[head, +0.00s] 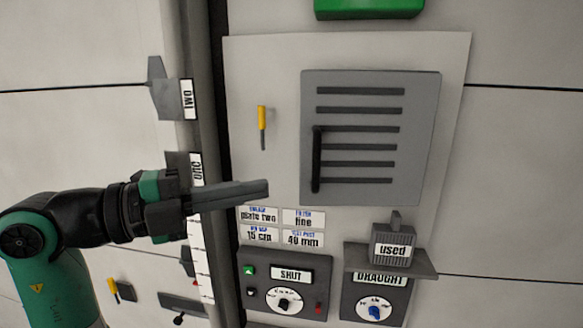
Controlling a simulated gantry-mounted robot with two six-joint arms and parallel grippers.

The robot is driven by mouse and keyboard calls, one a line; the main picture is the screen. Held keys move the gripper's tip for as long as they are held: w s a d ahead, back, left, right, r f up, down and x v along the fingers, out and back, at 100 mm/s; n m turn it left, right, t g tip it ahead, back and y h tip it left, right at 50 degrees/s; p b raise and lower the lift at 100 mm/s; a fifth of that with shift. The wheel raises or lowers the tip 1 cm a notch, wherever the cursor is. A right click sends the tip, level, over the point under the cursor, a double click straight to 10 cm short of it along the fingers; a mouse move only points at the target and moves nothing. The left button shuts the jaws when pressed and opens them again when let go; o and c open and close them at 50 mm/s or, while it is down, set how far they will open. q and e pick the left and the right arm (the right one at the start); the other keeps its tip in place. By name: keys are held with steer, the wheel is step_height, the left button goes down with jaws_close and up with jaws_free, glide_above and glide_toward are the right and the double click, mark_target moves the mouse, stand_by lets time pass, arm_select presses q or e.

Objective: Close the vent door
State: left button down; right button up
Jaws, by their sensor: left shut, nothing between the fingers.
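The vent door (370,135) is a grey slotted panel on the light wall plate, with a dark vertical handle (317,160) near its left edge. It looks flat against the plate, though I cannot tell whether it is fully closed. My left gripper (266,188) is shut and empty, pointing right, in front of the wall below and left of the door. In the picture its tips end short of the handle. My right gripper is not in view.
A yellow-tipped lever (262,126) is left of the door. Below are white label plates (303,218), a "SHUT" dial panel (286,285) and a "DRAUGHT" dial (375,309). A dark vertical post (207,100) stands left.

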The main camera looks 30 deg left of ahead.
mark_target(316, 179)
arm_select(q)
steer(key=w+d+p, duration=0.3)
steer(key=w, duration=0.8)
steer(key=shift+d+p, duration=0.25)
steer(key=shift+p, duration=0.1)
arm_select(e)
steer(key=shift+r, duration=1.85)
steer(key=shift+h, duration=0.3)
